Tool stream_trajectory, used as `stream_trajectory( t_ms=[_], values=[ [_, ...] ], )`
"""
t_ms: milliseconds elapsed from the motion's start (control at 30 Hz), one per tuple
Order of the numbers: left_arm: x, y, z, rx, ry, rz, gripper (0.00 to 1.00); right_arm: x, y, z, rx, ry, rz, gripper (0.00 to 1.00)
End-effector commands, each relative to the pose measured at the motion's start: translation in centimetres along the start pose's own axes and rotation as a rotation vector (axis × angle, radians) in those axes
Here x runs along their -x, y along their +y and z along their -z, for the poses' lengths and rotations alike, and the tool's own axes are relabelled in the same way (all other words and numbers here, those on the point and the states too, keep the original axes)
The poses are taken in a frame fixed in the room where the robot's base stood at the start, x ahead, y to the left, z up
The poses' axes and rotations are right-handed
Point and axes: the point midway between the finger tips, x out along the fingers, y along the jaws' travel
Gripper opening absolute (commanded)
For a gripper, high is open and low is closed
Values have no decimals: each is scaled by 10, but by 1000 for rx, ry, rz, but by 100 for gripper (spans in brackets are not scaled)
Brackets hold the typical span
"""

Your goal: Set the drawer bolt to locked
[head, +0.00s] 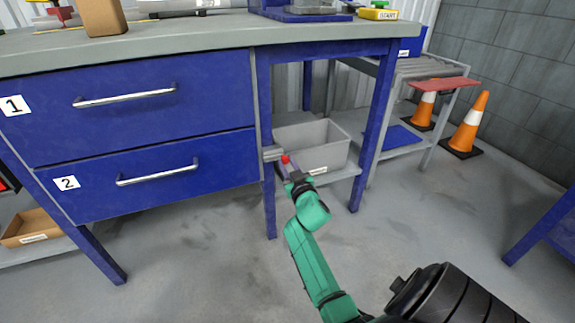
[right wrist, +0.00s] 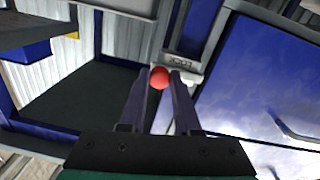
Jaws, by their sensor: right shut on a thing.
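The drawer bolt (head: 270,153) is a grey metal fitting on the right side of the blue drawer unit, beside drawer 2. Its red ball knob (head: 285,159) also shows in the right wrist view (right wrist: 159,77). My right gripper (head: 289,166) is shut on the red knob, with the knob between its two fingertips. A grey plate (right wrist: 180,62) with small lettering, turned upside down, lies just beyond the knob in the right wrist view. Drawer 1 (head: 140,125) and drawer 2 (head: 130,198) look closed. My left gripper is not in view.
A grey bin (head: 335,155) stands on a shelf just behind and right of my right gripper. The blue table leg (head: 375,130) is right of the bin. Orange cones (head: 468,125) stand by the wall. The floor in front is clear.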

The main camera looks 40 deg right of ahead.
Motion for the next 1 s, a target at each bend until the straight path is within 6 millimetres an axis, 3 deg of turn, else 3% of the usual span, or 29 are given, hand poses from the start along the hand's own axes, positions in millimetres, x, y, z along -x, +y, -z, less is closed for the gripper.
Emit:
stream_trajectory(
  t_ms=[867, 1000],
  values=[
    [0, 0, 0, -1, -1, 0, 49, 0, 0, -1, 0, -2, -1, 0],
    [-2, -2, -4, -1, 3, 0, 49, 0, -13, -1, -5, -1, 0, 0]
  ],
)
